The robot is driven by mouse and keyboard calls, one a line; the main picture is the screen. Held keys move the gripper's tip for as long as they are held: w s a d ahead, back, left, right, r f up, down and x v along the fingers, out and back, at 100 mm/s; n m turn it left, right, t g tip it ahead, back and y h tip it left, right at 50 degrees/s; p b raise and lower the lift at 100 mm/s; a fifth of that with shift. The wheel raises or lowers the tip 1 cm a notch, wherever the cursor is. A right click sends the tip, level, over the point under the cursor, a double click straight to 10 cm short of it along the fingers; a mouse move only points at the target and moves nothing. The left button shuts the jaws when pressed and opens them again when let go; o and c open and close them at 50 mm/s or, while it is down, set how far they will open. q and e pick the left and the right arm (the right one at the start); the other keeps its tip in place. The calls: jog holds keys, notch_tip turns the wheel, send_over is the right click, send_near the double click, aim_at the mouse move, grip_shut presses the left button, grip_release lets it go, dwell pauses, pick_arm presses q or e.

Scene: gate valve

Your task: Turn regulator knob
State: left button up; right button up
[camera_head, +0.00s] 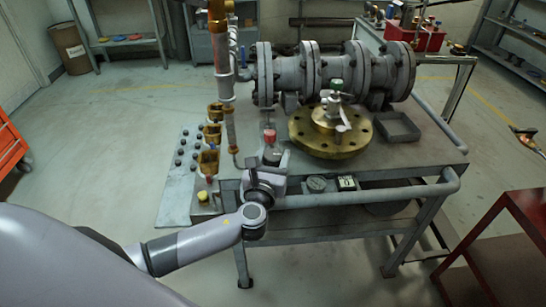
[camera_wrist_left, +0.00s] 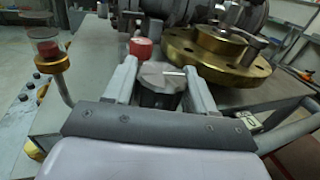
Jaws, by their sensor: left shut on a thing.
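The regulator knob is a dark knob with a grey faceted top and a white line on it. In the left wrist view the knob (camera_wrist_left: 160,82) sits between the two fingers of my left gripper (camera_wrist_left: 158,86). In the head view the knob (camera_head: 271,154) shows at the front edge of the workbench, with my left gripper (camera_head: 268,164) shut on it from the front. The arm partly hides the lower part of the knob. My right gripper is not in view.
A red cap (camera_head: 270,136) stands just behind the knob. A large brass flange (camera_head: 312,140) lies to the right on the workbench (camera_head: 400,160). Brass fittings (camera_head: 208,158) stand to the left. A grey flanged pipe (camera_head: 335,72) runs across the back. A gauge (camera_head: 317,183) sits on the front edge.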

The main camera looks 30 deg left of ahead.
pick_arm(q)
jog(key=shift+m+h, duration=0.7)
jog(key=shift+h, duration=0.2)
jog(key=m+h+b, duration=0.1)
jog(key=h, duration=0.1)
jog(key=shift+f+t+h, duration=0.15)
jog(key=shift+t+h, duration=0.15)
jog(key=m+h+b, duration=0.3)
jog(key=h, duration=0.1)
jog(key=shift+f+b, duration=0.15)
jog(key=shift+b, duration=0.15)
jog(key=shift+m+g+h+b, duration=0.4)
jog(key=shift+h, duration=0.2)
jog(key=shift+d+r+m+g+h+b, duration=0.1)
jog(key=shift+r+m+g+h+b, duration=0.15)
jog(key=shift+m+h+b, duration=0.4)
jog(key=shift+h, duration=0.25)
jog(key=o, duration=0.9)
jog(key=shift+o, duration=0.2)
